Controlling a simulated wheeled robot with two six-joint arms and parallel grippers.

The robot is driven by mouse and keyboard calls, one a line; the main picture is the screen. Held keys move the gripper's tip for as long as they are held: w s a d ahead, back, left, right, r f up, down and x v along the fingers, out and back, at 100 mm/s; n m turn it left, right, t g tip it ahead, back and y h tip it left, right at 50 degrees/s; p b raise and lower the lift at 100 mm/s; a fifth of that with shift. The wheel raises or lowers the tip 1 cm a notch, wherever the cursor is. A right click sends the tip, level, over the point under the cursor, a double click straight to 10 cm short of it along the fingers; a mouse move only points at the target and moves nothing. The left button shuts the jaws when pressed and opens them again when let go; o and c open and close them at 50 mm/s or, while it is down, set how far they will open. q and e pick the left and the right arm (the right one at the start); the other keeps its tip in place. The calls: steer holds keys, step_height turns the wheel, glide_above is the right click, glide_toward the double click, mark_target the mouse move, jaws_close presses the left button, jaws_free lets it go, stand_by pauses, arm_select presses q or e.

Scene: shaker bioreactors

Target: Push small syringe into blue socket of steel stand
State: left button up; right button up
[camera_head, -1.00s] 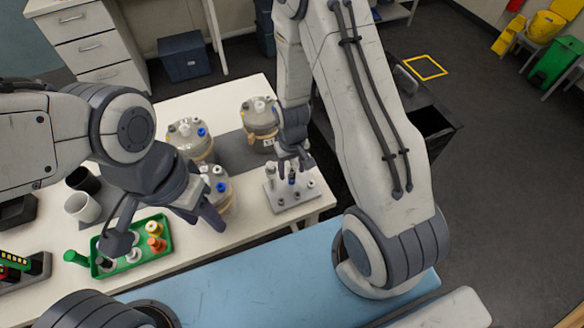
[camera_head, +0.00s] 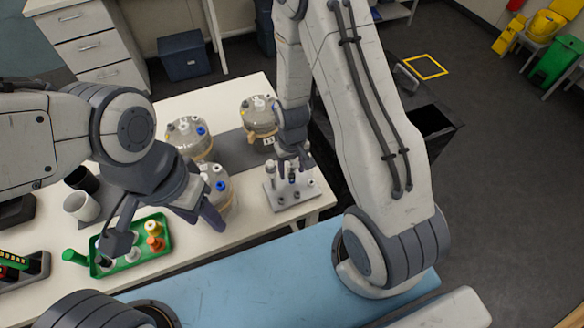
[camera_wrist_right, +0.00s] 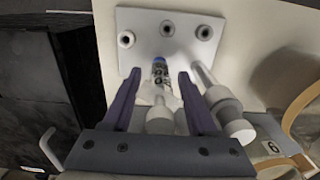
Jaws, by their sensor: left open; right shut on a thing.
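The steel stand (camera_head: 283,201) is a pale plate near the table's right end, also seen in the right wrist view (camera_wrist_right: 142,28). My right gripper (camera_wrist_right: 160,95) is shut on the small syringe (camera_wrist_right: 160,82), above the stand. The syringe's far end lines up with the blue socket (camera_wrist_right: 158,61); I cannot tell how deep it sits. In the head view, my right gripper (camera_head: 292,163) hides most of the syringe. A larger pale syringe (camera_wrist_right: 220,98) stands in the stand beside the right finger. My left gripper (camera_head: 162,226) is open and empty near the green tray.
The green tray (camera_head: 157,253) holds several small bottles and caps. Several bioreactor vessels (camera_head: 188,138) stand left of and behind the stand, one close to it (camera_head: 260,115). Two cups (camera_head: 82,206) stand at the left.

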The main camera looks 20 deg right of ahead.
steer(key=o, duration=1.5)
steer(key=shift+c, duration=0.2)
step_height(320, 180, up, 10)
steer(key=shift+r+b, duration=0.2)
steer(key=shift+b, duration=0.45)
